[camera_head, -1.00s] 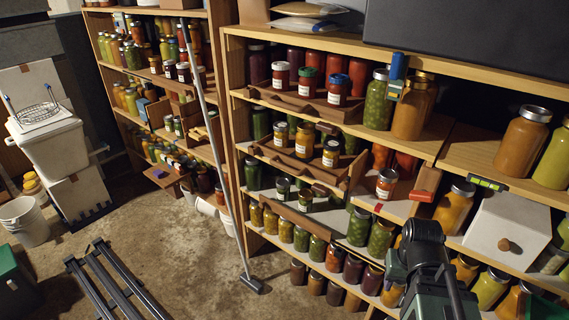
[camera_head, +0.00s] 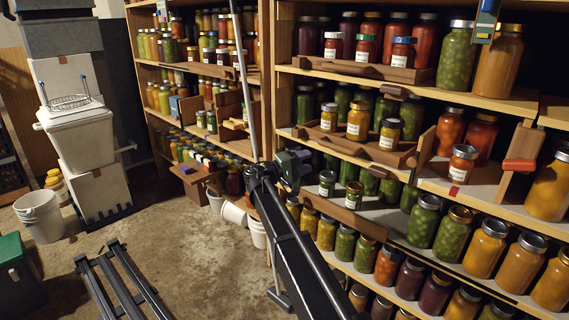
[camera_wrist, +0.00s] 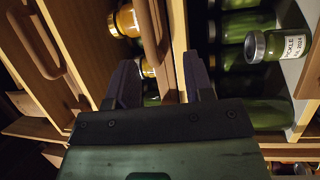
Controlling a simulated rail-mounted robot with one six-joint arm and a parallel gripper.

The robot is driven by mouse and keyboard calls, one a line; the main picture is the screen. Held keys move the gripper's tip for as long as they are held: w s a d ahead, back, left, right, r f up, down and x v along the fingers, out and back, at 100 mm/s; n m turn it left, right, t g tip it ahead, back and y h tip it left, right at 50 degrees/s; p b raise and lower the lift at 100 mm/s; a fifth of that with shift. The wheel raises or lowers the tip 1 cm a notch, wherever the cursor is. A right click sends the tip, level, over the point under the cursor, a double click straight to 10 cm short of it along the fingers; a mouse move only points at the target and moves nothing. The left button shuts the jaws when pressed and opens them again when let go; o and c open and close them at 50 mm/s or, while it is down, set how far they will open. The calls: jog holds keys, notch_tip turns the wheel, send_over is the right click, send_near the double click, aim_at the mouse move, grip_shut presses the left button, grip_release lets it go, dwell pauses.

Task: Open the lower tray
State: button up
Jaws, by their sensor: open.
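The lower tray (camera_head: 392,157) is a wooden tray holding yellow jars (camera_head: 357,121) with white labels, on the middle shelf of the right rack. Its dark wooden handle (camera_wrist: 152,40) shows in the wrist view, which is turned sideways. My gripper (camera_head: 297,167) is in front of the rack, left of the tray's middle in the head view. The tray appears to sit in the shelf.
The upper tray (camera_head: 402,74) with red jars is above. A grey pole (camera_head: 245,85) stands left of my gripper. Floor to the left is partly clear.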

aim_at(333, 149)
jog(key=x, duration=0.4)
jog(key=r+p+x, duration=0.1)
jog(key=x, duration=0.2)
jog(key=r+p+x, duration=0.1)
jog(key=x, duration=0.3)
jog(key=shift+s+d, duration=0.3)
jog(key=shift+c, duration=0.3)
grip_shut()
